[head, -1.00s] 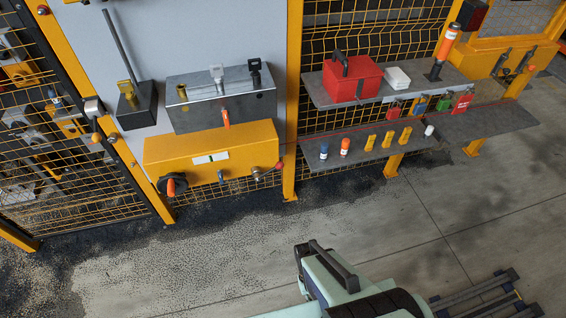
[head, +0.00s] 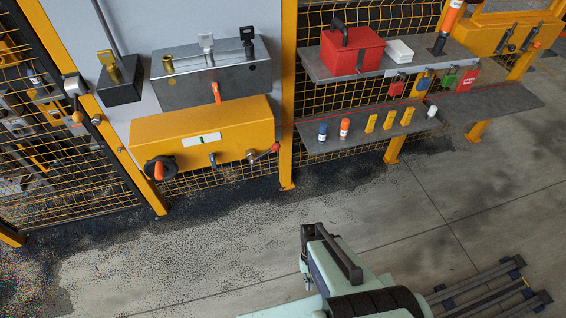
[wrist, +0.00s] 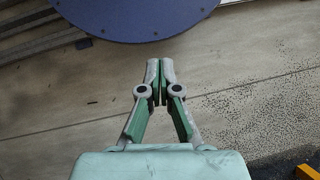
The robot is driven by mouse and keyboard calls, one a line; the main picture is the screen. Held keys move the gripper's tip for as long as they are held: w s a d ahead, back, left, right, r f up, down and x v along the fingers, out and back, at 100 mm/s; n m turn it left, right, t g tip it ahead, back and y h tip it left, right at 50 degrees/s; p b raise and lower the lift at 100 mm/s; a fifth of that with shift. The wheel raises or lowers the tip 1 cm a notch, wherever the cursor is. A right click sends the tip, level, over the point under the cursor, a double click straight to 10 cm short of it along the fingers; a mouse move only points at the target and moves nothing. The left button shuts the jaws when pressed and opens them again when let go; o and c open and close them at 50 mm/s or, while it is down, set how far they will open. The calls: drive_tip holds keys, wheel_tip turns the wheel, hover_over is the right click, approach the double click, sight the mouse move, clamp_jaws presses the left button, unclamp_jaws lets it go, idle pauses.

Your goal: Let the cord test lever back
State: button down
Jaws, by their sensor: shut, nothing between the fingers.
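The cord test lever (head: 264,152) appears to be the short lever with a red knob at the right end of the yellow box (head: 200,125). In the head view it leans to the right and slightly up. A thin red cord runs to the right from near it. My gripper (wrist: 160,66) is shut and empty, its fingertips together over bare floor in the wrist view. In the head view my arm is low in the middle, well apart from the lever.
The yellow box also bears a black rotary switch with an orange handle (head: 159,171) and a small blue-grey toggle (head: 213,160). A steel key box (head: 212,84) sits above it. Shelves with a red box (head: 350,52) stand right. Open floor lies in front.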

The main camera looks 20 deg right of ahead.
drive_tip(key=w+a+f+m+t+y+b, duration=0.3)
drive_tip(key=w+f+m+y+b, duration=0.15)
drive_tip(key=w+f+b, duration=0.65)
drive_tip(key=w+r+m+t+y+b, duration=0.1)
drive_tip(key=w+m+t+y+b, duration=0.35)
drive_tip(key=w, duration=0.95)
drive_tip(key=w+d+r+m+t+y+b, duration=0.1)
drive_tip(key=w+d+r+t+y+b, duration=0.25)
drive_tip(key=w, duration=0.35)
drive_tip(key=w+d+r+t+y+b, duration=0.2)
drive_tip(key=w+r+t+b, duration=0.15)
drive_tip(key=w+r, duration=0.2)
drive_tip(key=w+d+r+m+t+y, duration=0.2)
drive_tip(key=w+d+r+m+t, duration=0.2)
drive_tip(key=d+r+t, duration=0.55)
drive_tip(key=w+a+r+b, duration=0.2)
drive_tip(key=w+a+r, duration=0.2)
drive_tip(key=a+r, duration=0.5)
drive_tip(key=shift+w+r+b, duration=0.2)
drive_tip(key=shift+r+b, duration=0.1)
drive_tip(key=shift+r, duration=1.1)
drive_tip(key=shift+a+y, duration=0.1)
drive_tip(key=shift+y, duration=0.15)
